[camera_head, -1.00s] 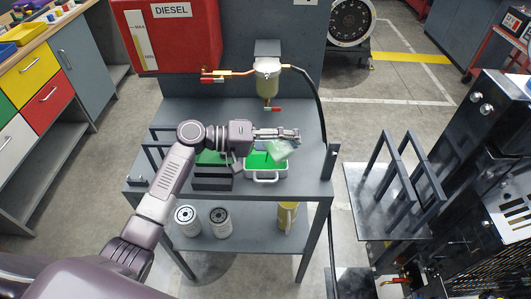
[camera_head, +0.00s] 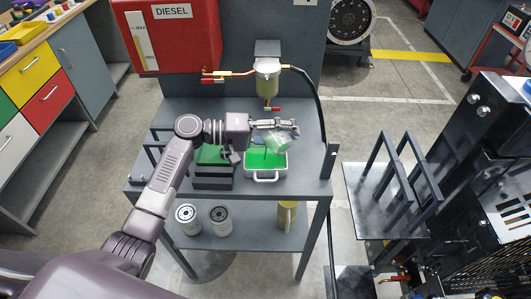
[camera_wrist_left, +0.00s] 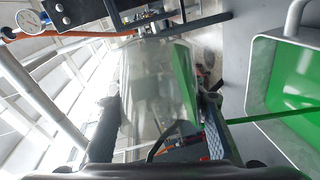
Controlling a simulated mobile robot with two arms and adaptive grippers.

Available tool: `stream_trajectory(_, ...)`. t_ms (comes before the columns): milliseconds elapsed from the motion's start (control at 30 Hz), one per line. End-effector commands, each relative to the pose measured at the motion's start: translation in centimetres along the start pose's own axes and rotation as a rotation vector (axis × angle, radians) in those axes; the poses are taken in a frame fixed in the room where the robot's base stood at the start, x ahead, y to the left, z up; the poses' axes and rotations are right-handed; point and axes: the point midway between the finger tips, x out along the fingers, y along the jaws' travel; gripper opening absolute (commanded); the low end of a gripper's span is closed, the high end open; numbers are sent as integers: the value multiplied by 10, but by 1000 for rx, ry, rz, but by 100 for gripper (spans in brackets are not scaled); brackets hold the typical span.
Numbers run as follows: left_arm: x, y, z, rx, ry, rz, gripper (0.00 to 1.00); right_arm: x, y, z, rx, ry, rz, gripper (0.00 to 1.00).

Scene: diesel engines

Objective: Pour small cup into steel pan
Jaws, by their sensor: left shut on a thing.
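The small cup (camera_head: 279,142) is clear, with pale green showing through it. My left gripper (camera_head: 288,127) is shut on it and holds it strongly tilted above the steel pan (camera_head: 266,180). The pan stands on the bench top with bright green liquid in it. In the left wrist view the cup (camera_wrist_left: 160,95) lies across the middle with green along its right side. A thin green line runs from near the cup to the pan (camera_wrist_left: 262,75), like a stream; a thin dark line shows between them in the head view. My right gripper is out of view.
A dark block with a green top (camera_head: 212,175) stands left of the pan. Filters (camera_head: 220,220) and a yellowish cylinder (camera_head: 287,215) stand on the lower shelf.

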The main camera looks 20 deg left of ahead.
Motion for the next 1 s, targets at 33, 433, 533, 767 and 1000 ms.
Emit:
stream_trajectory(33, -1, 2, -1, -4, 0, 3, 13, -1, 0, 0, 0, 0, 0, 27)
stream_trajectory(433, -4, 11, -6, -44, 0, 25, 13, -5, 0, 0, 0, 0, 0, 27)
stream_trajectory(533, -4, 13, -8, -53, 0, 30, 13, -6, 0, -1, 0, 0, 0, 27)
stream_trajectory(767, -6, 18, -10, -75, 0, 42, 13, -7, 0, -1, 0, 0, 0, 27)
stream_trajectory(1000, -6, 21, -12, -98, 0, 56, 13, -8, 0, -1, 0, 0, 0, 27)
